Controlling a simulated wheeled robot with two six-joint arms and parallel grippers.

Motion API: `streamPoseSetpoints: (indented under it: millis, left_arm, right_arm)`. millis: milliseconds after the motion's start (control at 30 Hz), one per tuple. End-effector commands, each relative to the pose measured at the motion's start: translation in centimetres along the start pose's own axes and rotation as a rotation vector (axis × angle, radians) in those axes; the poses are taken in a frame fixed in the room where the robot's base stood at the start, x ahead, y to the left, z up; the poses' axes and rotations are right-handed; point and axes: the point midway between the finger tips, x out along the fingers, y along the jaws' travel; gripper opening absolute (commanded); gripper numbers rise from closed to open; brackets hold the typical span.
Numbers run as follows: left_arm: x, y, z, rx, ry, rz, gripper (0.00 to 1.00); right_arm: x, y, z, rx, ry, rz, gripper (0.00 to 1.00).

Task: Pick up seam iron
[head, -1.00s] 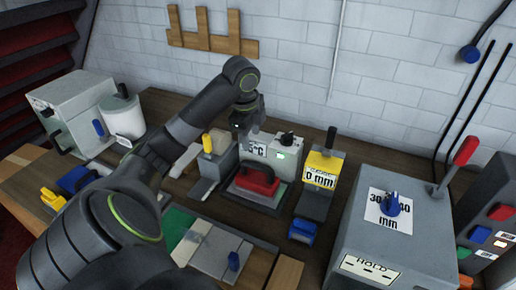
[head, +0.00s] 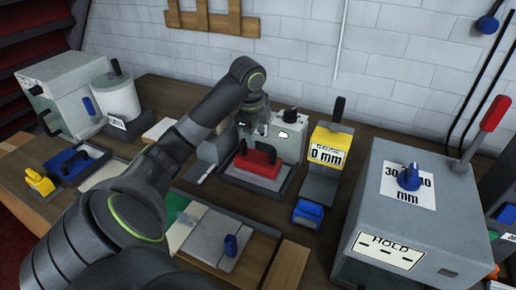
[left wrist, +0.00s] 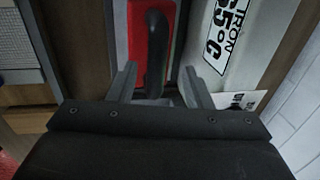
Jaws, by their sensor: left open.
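The seam iron (head: 262,168), a red body with a black handle, rests in a grey tray (head: 236,174) in front of the grey iron station (head: 288,135). My left gripper (head: 253,132) is just above the iron, pointing down. In the left wrist view, my left gripper (left wrist: 159,90) is open, with its fingers apart on either side of the near end of the black handle (left wrist: 157,45). The iron's red body (left wrist: 137,40) shows below the handle. I cannot tell whether a finger touches the handle. My right gripper is not in view.
A yellow gauge reading 0 mm (head: 328,147) and a blue block (head: 307,214) stand right of the iron. A large grey HOLD machine (head: 360,215) fills the right. A board with a blue knob (head: 230,245) lies in front.

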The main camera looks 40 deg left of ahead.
Motion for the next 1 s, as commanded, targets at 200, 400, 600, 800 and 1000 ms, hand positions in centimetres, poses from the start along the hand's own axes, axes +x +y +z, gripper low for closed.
streamPoseSetpoints:
  millis: [200, 400, 600, 800, 1000]
  left_arm:
    - [2.3, 0.4, -0.3, 0.000, 0.001, 0.001, 0.45]
    - [4.8, 0.5, -0.5, 0.001, 0.001, 0.001, 0.45]
    - [5.0, 0.4, -0.4, 0.001, 0.000, 0.000, 0.45]
    - [4.9, 0.4, -0.4, 0.001, 0.000, 0.000, 0.28]
    - [5.0, 0.4, -0.4, 0.001, 0.000, 0.000, 0.02]
  right_arm:
    - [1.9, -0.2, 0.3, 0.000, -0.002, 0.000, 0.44]
    - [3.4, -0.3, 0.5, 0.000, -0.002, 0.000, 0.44]
    - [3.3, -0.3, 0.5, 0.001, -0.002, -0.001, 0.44]
    - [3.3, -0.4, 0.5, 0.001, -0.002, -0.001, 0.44]
    - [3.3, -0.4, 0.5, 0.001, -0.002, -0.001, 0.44]
